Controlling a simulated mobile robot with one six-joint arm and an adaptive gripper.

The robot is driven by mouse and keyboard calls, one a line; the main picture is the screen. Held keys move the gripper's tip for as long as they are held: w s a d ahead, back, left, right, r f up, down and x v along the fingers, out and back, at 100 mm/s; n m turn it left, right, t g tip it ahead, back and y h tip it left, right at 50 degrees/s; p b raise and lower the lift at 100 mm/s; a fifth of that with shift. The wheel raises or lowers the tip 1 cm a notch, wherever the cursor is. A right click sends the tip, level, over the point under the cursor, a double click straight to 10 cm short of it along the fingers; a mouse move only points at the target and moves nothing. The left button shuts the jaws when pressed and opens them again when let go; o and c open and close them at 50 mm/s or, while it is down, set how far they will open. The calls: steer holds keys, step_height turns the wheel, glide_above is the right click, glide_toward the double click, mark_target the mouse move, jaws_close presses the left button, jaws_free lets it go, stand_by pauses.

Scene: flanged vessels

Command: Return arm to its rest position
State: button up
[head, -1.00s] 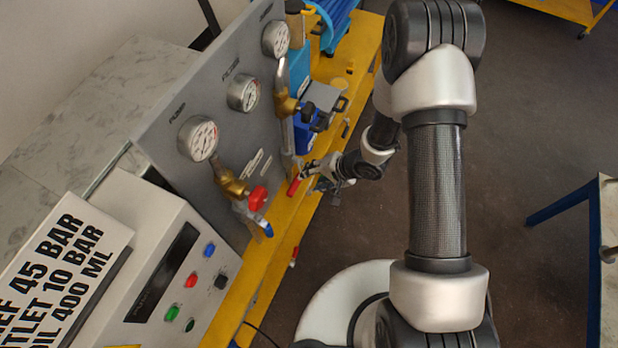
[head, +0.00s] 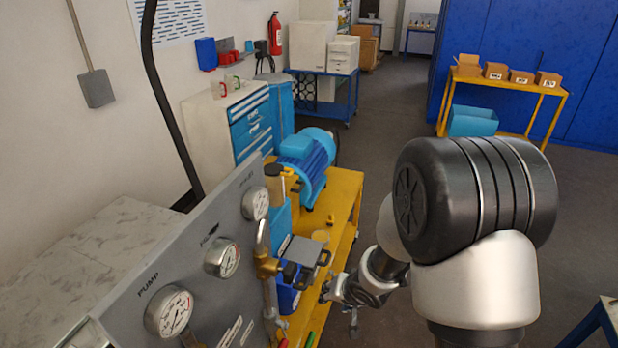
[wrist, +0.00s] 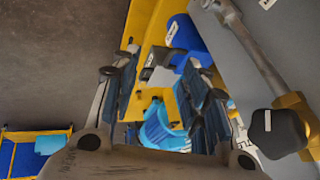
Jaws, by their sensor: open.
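My arm (head: 475,275) rises at the right of the head view, with its large black joint near the camera. My gripper (head: 326,290) is small there, beside the right side of the yellow bench, close to the blue and grey equipment. In the wrist view my gripper (wrist: 160,95) is open, its two fingers apart with dark pads. Nothing shows held between them. A brass and black-knobbed valve (wrist: 277,132) is close to the right finger. Behind the fingers are blue equipment (wrist: 165,125) and the yellow bench (wrist: 148,22).
The grey gauge panel (head: 190,285) with its gauges stands left of my gripper. A blue motor (head: 308,165) sits on the yellow bench (head: 345,190). Grey floor (head: 385,130) is open behind the arm. A yellow table with boxes (head: 505,85) stands far right.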

steer(key=s+d+r+h+b, duration=0.1)
steer(key=d+r+h+b, duration=0.1)
steer(key=d+r, duration=0.4)
steer(key=s+d+r+h+b, duration=0.1)
steer(key=s+d+r+b, duration=0.1)
steer(key=s+r, duration=0.3)
steer(key=s+d+r+b, duration=0.2)
steer(key=s+r, duration=0.2)
steer(key=s, duration=0.5)
steer(key=shift+r+n+h+b, duration=0.3)
steer(key=shift+r+n+h, duration=0.05)
steer(key=shift+n+h, duration=0.05)
steer(key=s+a, duration=0.1)
steer(key=s, duration=0.2)
steer(key=s+a+n+y+b, duration=0.1)
steer(key=s, duration=0.3)
steer(key=s+a+n+b, duration=0.1)
steer(key=s, duration=0.3)
steer(key=shift+s+g+y, duration=0.1)
steer(key=shift+g+y, duration=0.2)
steer(key=shift+g, duration=0.1)
